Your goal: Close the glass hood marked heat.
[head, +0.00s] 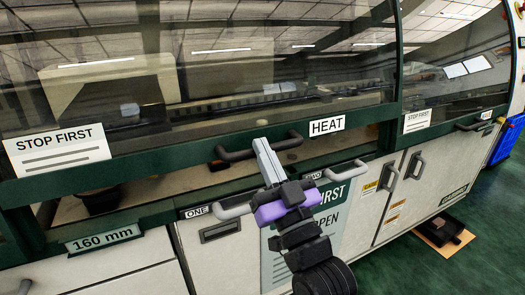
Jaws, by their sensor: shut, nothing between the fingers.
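The glass hood (250,75) has a dark green frame and carries a white HEAT label (326,125) on its lower rail. A gap shows under that rail, with the machine's inside visible, so the hood stands partly open. Its dark bar handle (287,141) is fixed to the rail left of the label. My gripper (262,143) is shut and empty, its grey fingers pointing up at the middle of the handle and covering part of it. I cannot tell whether the fingertips touch the handle.
Pale lower doors with grey handles (347,171) stand below. A STOP FIRST sign (57,150) is on the glass at left. Another glass hood (455,60) is to the right. A blue bin (507,140) and a brown board (437,243) with a dark object are on the green floor at right.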

